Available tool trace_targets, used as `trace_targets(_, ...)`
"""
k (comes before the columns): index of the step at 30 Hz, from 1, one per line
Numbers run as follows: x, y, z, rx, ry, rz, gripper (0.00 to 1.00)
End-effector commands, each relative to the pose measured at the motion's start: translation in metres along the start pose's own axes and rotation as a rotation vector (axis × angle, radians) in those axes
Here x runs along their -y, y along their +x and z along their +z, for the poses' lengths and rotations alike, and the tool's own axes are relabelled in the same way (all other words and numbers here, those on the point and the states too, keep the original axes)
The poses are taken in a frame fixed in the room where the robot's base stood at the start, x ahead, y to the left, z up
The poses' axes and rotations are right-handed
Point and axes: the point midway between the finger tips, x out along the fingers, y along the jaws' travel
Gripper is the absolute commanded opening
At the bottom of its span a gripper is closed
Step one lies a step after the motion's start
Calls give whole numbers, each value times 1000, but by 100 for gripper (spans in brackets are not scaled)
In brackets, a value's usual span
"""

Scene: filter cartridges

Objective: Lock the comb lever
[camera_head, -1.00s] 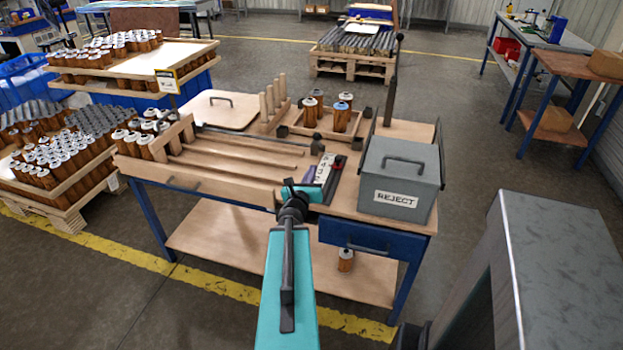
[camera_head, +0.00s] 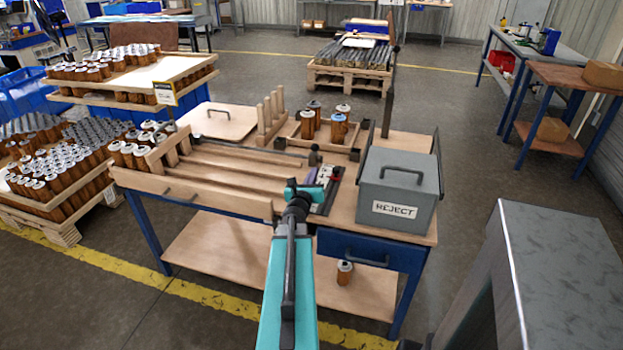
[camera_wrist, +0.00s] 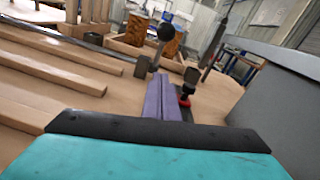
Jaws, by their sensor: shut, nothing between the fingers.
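A dark ball knob on a short post, which looks like the comb lever (camera_head: 314,158), stands at the right end of the slotted wooden rack. In the wrist view the ball knob (camera_wrist: 166,32) is ahead of my gripper, just beyond a purple strip (camera_wrist: 159,97). The lever's lower end is partly hidden.
A grey REJECT bin (camera_head: 400,188) stands close on the right of my gripper. A wooden tray with several cartridges (camera_head: 325,122) is behind the knob. A dark rod (camera_head: 245,147) lies along the rack. A red-and-black fitting (camera_wrist: 184,97) is beside the purple strip.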

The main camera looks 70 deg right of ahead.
Motion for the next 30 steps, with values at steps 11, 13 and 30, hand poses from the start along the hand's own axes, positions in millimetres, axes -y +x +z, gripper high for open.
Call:
trace_targets(11, 0, 32, 1, 0, -1, -1, 0)
trace_targets(13, 1, 32, 13, 1, 0, -1, 0)
trace_targets(30, 1, 39, 39, 0, -1, -1, 0)
